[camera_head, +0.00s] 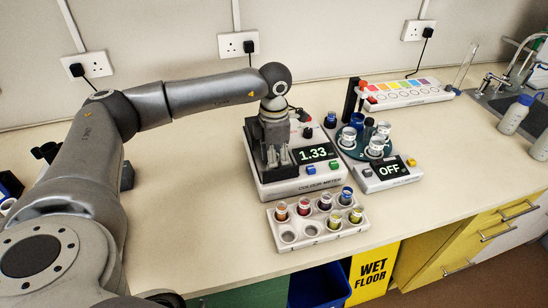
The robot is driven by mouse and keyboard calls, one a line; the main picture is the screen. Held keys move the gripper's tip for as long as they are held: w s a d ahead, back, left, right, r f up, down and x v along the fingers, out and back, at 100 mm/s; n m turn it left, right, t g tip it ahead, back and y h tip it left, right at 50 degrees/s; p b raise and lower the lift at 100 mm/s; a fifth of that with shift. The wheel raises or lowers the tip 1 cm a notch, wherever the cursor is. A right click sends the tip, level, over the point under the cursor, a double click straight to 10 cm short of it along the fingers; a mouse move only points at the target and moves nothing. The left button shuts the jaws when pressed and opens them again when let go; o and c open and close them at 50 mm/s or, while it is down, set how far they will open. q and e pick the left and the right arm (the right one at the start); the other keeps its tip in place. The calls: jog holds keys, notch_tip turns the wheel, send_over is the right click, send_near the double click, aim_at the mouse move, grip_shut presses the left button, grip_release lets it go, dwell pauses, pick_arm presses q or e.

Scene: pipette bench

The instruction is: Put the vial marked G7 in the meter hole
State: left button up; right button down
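The colour meter (254,178) is a white box with a lit display reading 1.33. My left gripper (277,162) points straight down at the left part of the meter's top, its dark fingers low over it. The fingers hide the meter hole, and I cannot tell whether a vial is between them. A white rack (337,236) stands in front of the meter. It holds several vials: orange (281,211), red (304,207), purple (325,202), blue (346,196), olive (335,220) and yellow (356,215). Two front-left rack holes look empty. The G7 mark is not readable. My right gripper is not in view.
Right of the meter stand a device reading OFF (390,170) and a round teal holder (351,151) with cups. A colour strip box (405,94), bottles (514,114) and a sink are farther right. A blue bin (318,286) is below the bench edge. The bench's left middle is clear.

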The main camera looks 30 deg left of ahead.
pick_arm(q)
jog(key=shift+s+r+p, duration=0.1)
jog(key=shift+r+p, duration=0.05)
jog(key=shift+p, duration=0.25)
notch_tip(320, 180, up, 13)
jog(key=b, duration=0.2)
jog(key=shift+w, duration=0.2)
